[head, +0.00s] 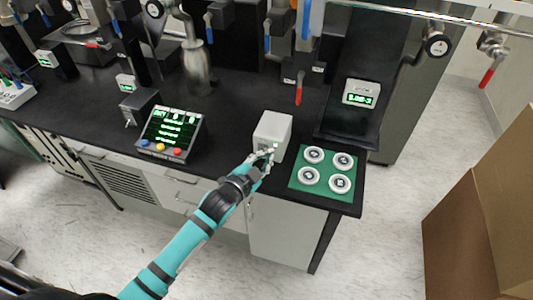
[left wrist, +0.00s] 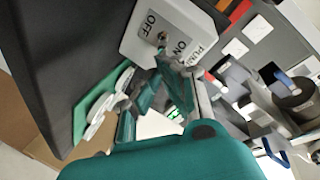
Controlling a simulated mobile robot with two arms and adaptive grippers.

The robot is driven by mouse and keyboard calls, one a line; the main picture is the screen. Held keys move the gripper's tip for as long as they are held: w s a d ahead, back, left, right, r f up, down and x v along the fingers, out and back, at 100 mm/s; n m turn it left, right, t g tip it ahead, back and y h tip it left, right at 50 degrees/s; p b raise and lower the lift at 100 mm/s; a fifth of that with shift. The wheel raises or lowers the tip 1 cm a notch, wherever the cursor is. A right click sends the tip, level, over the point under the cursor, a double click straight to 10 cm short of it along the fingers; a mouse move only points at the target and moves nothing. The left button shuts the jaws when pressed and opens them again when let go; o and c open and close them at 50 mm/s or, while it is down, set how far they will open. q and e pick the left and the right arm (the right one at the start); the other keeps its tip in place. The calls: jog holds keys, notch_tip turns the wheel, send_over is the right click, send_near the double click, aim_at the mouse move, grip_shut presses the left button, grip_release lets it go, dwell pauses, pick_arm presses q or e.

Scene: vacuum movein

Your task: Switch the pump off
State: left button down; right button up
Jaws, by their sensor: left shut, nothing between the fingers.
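The white pump switch box (head: 272,130) stands on the black bench near its front edge. In the left wrist view the box (left wrist: 150,20) carries the labels OFF, ON and PUMP, with a small metal toggle (left wrist: 163,37) between OFF and ON. I cannot tell which way the toggle leans. A small green glow shows on the box front in the head view. My left gripper (head: 266,156) is shut and empty, right in front of the box face. In the left wrist view its fingertips (left wrist: 166,62) are close to the toggle; contact is unclear. My right gripper is out of view.
A green mat (head: 325,183) with several white round pieces lies right of the box. A control panel (head: 168,134) with green readouts stands to the left. A gauge display (head: 361,94) is behind right. Cardboard boxes (head: 480,225) stand on the floor at right.

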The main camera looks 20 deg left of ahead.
pick_arm(q)
jog(key=shift+s+f+t+b, duration=0.25)
jog(key=shift+f+t+b, duration=0.95)
jog(key=shift+b, duration=1.5)
jog(key=shift+w+r+p, duration=0.1)
jog(key=shift+r+p, duration=0.55)
jog(key=shift+p, duration=0.05)
jog(key=v, duration=1.2)
jog(key=shift+a, duration=0.15)
jog(key=s+a+f+n+g+y, duration=0.1)
jog(key=s+f+g, duration=0.15)
jog(key=f, duration=0.75)
jog(key=s+a+f+n+g+y, duration=0.1)
jog(key=s+a+f+n+g, duration=0.15)
jog(key=f, duration=0.75)
jog(key=s+a+f+n+g+y, duration=0.1)
jog(key=s+f+g, duration=0.15)
jog(key=f, duration=0.85)
jog(key=s+f+n+g, duration=0.1)
jog(key=s+f+g, duration=0.2)
jog(key=s+f, duration=0.3)
jog(key=s+f+n+g+y, duration=0.1)
jog(key=s+f, duration=0.6)
jog(key=s, duration=0.7)
jog(key=s+f+n+g, duration=0.2)
jog(key=s+f+g, duration=0.3)
jog(key=s, duration=0.5)
notch_tip(320, 180, down, 2)
jog(key=shift+a+f, duration=0.25)
jog(key=shift+a, duration=0.15)
